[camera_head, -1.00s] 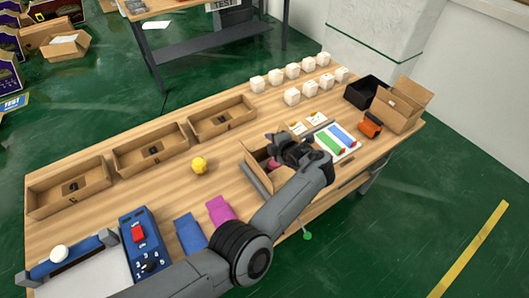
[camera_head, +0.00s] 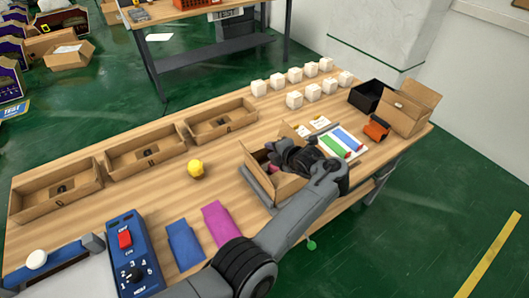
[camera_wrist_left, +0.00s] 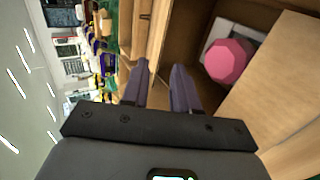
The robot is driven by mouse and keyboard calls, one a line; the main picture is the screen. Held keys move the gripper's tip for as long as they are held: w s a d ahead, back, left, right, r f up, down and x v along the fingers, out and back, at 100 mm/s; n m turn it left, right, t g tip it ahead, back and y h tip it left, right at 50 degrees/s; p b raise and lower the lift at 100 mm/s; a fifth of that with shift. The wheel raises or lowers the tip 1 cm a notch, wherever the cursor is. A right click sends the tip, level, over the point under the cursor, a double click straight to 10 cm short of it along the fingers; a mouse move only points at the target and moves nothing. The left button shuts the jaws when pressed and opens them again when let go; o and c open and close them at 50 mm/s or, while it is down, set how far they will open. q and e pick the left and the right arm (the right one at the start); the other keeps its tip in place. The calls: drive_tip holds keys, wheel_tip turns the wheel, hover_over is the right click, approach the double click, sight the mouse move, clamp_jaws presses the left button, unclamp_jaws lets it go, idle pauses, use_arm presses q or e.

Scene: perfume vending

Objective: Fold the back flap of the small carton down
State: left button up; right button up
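The small open carton (camera_head: 285,188) stands on the table at right of centre. A raised cardboard flap (camera_head: 287,132) shows at its back edge, behind my gripper. My left gripper (camera_head: 279,152) is over the carton's back part, and its fingertips are hard to make out there. In the left wrist view my two dark fingers (camera_wrist_left: 161,68) stand apart with a narrow gap, next to a carton wall. A pink faceted object (camera_wrist_left: 230,62) lies inside the carton with a pale piece beside it. A wide cardboard flap (camera_wrist_left: 280,85) fills the right side. My right gripper is not in view.
A yellow ball (camera_head: 196,169), a blue cloth-like sheet (camera_head: 185,245) and a pink one (camera_head: 220,221) lie left of the carton. Three trays (camera_head: 220,124) line the back. White cubes (camera_head: 294,100), a black bin (camera_head: 368,95) and a larger open carton (camera_head: 408,108) stand to the right.

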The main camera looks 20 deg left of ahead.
use_arm(q)
drive_tip(key=shift+b+x, duration=1.2)
drive_tip(key=shift+x, duration=1.85)
drive_tip(key=shift+w+r, duration=0.1)
clamp_jaws()
